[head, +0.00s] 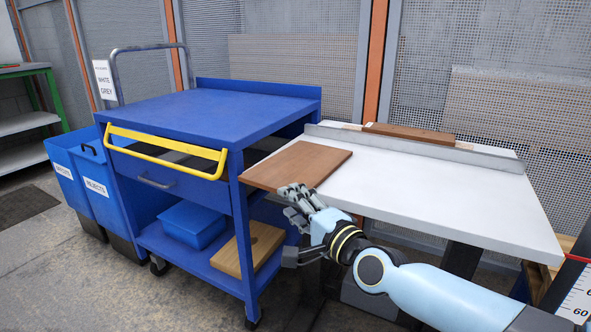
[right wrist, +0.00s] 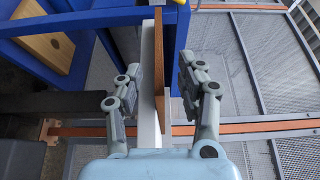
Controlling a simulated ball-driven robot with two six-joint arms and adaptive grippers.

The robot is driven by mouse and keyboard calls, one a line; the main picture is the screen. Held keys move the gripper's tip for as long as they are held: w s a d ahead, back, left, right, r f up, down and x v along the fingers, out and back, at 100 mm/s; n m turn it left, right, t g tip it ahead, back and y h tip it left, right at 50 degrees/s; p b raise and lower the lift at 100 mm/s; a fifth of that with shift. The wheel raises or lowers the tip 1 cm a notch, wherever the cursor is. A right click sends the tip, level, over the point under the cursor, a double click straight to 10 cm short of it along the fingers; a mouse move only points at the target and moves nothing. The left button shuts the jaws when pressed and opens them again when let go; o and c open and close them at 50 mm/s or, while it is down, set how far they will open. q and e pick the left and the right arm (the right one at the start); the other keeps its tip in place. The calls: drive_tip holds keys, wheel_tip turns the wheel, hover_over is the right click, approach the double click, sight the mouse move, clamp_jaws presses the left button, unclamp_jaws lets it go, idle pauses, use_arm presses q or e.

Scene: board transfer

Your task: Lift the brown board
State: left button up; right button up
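A flat brown board (head: 299,166) lies at the left end of the white table (head: 440,190), its left part sticking out past the table edge towards the blue cart. My right gripper (head: 298,203) is at the board's near edge. In the right wrist view the brown board (right wrist: 159,75) shows edge-on between the two spread fingers of my right gripper (right wrist: 160,88), with a gap on each side. The white table edge (right wrist: 148,90) is also between the fingers. My left gripper is not in view.
A blue cart (head: 215,108) with a yellow handle (head: 165,145) stands left of the table. A second brown plank (head: 410,133) lies behind the grey rail at the table's back. Blue bins (head: 82,180) stand at the left. The table's middle and right are clear.

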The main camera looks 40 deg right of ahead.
sight(275, 191)
drive_tip(key=w, duration=0.3)
drive_tip(key=w+b, duration=0.1)
drive_tip(key=w, duration=0.2)
drive_tip(key=shift+w+d+f, duration=0.15)
drive_tip(key=shift+w+f, duration=0.05)
drive_tip(key=shift+w, duration=0.45)
drive_tip(key=shift+w+r, duration=0.1)
drive_tip(key=shift+c, duration=1)
drive_tip(key=c, duration=0.5)
clamp_jaws()
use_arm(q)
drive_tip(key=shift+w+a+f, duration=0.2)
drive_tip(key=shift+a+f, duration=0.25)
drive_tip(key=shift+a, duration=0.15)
